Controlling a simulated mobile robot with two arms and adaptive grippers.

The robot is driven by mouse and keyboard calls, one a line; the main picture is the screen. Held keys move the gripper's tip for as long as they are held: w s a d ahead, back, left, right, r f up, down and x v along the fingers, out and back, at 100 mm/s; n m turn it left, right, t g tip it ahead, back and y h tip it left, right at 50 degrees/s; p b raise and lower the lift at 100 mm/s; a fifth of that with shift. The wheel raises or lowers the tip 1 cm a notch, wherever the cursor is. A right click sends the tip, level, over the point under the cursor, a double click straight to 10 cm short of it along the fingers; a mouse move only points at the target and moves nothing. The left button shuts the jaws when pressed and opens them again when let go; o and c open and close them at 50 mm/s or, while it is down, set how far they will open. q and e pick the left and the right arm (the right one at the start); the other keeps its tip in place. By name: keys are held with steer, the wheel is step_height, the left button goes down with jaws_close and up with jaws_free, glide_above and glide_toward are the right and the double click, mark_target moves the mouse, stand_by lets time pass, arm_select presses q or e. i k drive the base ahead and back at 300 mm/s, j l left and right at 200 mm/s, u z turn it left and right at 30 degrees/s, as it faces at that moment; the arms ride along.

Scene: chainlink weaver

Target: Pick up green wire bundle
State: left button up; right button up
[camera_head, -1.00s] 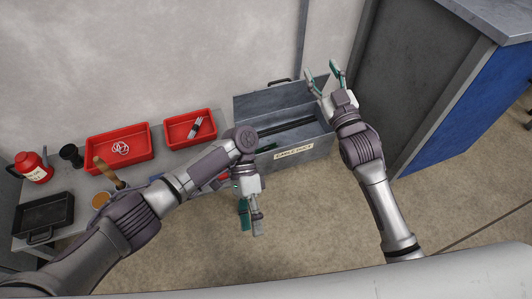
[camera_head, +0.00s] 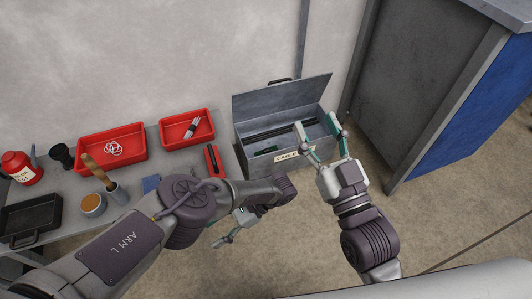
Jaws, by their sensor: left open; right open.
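An open grey metal box (camera_head: 225,142) with a raised lid and a label starting "CABLE" stands past the table's right end. Inside it lie dark rods (camera_head: 285,130) and a small dark green item (camera_head: 265,152), perhaps the green wire bundle; it is too small to be sure. My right gripper (camera_head: 316,123) is open and empty, its green-padded fingers over the box's right front part. My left gripper (camera_head: 224,238) is open, low in front of the box and partly hidden by my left arm. No clear green bundle shows elsewhere.
The table holds a red tray with white coils (camera_head: 90,152), a red tray with a grey bundle (camera_head: 172,138), a red-and-black tool (camera_head: 213,160), a brush (camera_head: 98,169), cups and a black pan (camera_head: 30,218). A grey-blue cabinet (camera_head: 410,90) stands right of the box.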

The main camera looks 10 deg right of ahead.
mark_target(267, 151)
steer(key=i+l, duration=1.6)
steer(key=i, duration=0.1)
